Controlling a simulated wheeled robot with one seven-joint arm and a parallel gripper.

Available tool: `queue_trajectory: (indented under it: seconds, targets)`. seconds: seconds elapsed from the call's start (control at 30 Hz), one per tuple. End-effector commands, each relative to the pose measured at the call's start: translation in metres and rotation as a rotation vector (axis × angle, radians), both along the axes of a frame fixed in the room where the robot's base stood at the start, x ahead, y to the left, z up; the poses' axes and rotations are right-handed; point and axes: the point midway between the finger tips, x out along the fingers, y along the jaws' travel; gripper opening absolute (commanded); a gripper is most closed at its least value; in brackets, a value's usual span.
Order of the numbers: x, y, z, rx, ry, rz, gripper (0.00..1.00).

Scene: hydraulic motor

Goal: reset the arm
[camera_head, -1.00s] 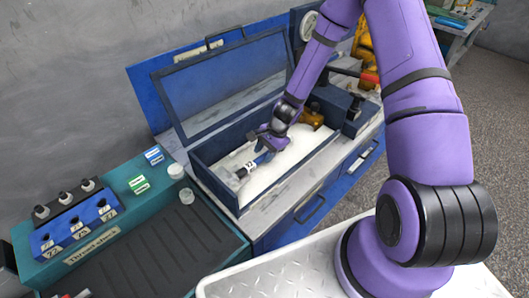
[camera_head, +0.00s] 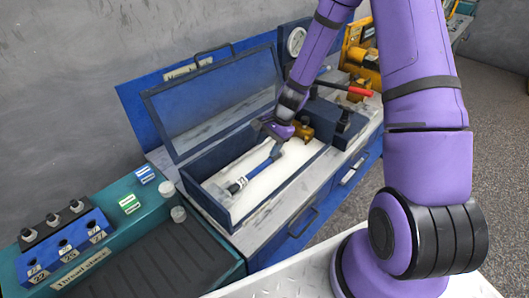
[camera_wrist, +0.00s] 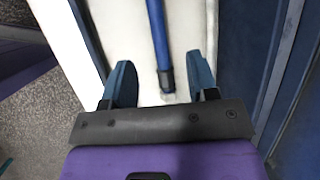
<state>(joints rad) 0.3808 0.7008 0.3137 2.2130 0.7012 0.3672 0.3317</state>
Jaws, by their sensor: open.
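My purple arm reaches over an open blue case with a white lining (camera_head: 292,165). My gripper (camera_head: 274,141) is above the case, near a blue rod-like tool (camera_head: 258,172) with a clear, labelled end, which lies on the lining. In the wrist view my gripper (camera_wrist: 160,84) is open, its two blue fingers apart. The blue tool (camera_wrist: 158,40) shows between and beyond the fingers, its dark end near the fingertips. The fingers do not appear to touch it.
The case's hinged lid (camera_head: 215,100) stands open behind it. A brass-coloured part (camera_head: 302,131) lies at the case's right end. A red-handled lever (camera_head: 358,91) and a gauge (camera_head: 296,41) are behind to the right. A teal thread-sizer bench (camera_head: 165,235) stands at left.

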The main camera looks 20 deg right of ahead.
Motion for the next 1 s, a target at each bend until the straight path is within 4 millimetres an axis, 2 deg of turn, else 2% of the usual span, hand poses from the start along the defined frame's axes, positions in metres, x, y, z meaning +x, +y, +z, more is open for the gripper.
queue_trajectory:
  seconds: [0.67,0.83,1.0]
  targets:
    - [0.0,-0.002,0.007,-0.002,-0.003,0.004,0.54]
    - [0.0,-0.002,0.03,-0.023,-0.04,0.054,0.54]
    - [-0.006,-0.002,0.073,-0.066,-0.106,0.156,0.54]
